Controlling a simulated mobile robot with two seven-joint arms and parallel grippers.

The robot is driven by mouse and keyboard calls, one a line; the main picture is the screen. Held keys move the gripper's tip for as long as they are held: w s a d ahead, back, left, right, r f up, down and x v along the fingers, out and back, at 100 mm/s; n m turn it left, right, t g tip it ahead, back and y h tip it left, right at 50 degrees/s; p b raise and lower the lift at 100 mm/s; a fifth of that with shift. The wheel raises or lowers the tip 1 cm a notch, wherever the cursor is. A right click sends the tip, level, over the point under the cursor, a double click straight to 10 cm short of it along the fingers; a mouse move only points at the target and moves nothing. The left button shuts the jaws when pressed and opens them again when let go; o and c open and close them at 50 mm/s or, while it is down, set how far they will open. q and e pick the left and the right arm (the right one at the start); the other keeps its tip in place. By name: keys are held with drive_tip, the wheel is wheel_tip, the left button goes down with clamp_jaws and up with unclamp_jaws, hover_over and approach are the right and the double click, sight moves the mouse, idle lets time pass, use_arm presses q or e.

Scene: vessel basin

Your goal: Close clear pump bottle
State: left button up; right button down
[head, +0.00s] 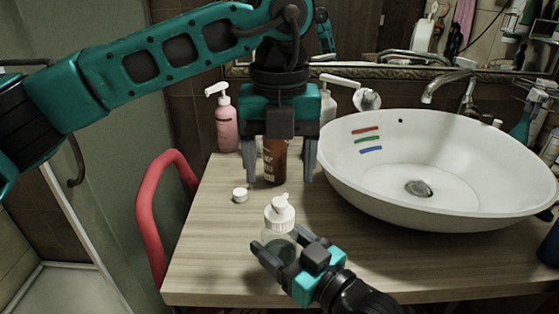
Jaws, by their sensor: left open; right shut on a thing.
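The clear pump bottle (279,240) stands upright near the front of the wooden counter. Its white pump top (280,211) sits on its neck; whether it is screwed down I cannot tell. My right gripper (278,250) is shut on the bottle's body from the front right, hiding its lower part. My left gripper (280,175) points down, open, behind and above the clear bottle. A brown bottle (274,162) shows between its fingers; I cannot tell whether they touch it.
A small white cap (240,195) lies on the counter (210,245) left of the clear bottle. A pink pump bottle (226,122) stands at the back left. A white basin (470,205) fills the right side. A red chair back (147,215) stands at the left edge.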

sight(279, 201)
use_arm(q)
drive_tip(key=shift+f, duration=0.15)
drive_tip(key=shift+f, duration=3.9)
drive_tip(key=shift+c, duration=0.3)
drive_tip(key=c, duration=1)
drive_tip(key=m, duration=0.5)
drive_tip(key=shift+m, duration=0.3)
drive_tip(key=shift+c, duration=0.2)
drive_tip(key=m, duration=0.5)
drive_tip(key=shift+m, duration=0.3)
drive_tip(key=m, duration=1)
drive_tip(key=o, duration=1.2)
